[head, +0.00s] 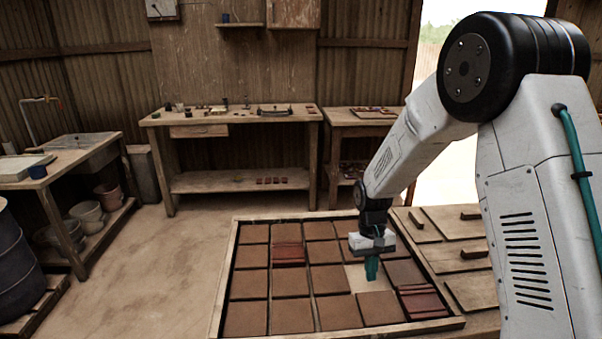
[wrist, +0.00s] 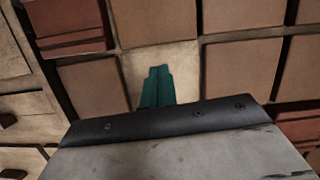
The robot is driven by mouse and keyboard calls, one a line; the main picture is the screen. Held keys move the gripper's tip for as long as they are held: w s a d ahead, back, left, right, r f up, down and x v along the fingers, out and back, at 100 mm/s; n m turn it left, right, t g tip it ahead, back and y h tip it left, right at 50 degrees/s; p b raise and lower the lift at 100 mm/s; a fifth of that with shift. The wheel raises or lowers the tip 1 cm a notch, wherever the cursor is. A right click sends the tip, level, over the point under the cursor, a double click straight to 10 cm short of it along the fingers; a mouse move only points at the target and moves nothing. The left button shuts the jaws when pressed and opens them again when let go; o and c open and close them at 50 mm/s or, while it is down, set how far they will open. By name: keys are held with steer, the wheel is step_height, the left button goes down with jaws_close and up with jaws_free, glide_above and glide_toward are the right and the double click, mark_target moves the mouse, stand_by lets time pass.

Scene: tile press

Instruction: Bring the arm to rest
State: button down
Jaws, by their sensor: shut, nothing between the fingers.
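My gripper (head: 371,268) has teal fingers and points down over the wooden tile tray (head: 228,290). Its fingers are together with nothing between them. They are above a pale bare cell (head: 368,283) among the brown tiles (head: 292,315). In the wrist view the closed fingers (wrist: 158,85) show against the same pale cell (wrist: 180,62), with brown tiles around it. My arm reaches in from the right, bent at the elbow. I cannot tell whether the fingertips touch the cell floor.
Boards with small wooden handles (head: 458,235) lie right of the tray. A workbench (head: 240,115) stands at the back wall, with a second table (head: 350,119) beside it. A sink bench (head: 75,152) and a dark barrel (head: 15,260) are at left. The floor between is clear.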

steer(key=s+d+r+t, duration=0.1)
steer(key=s+r+t, duration=0.1)
steer(key=s+r, duration=1)
steer(key=s+d+r+m+t, duration=0.1)
steer(key=s+d+r+t, duration=0.1)
steer(key=s+r, duration=1.1)
steer(key=s, duration=0.6)
steer(key=shift+s, duration=0.25)
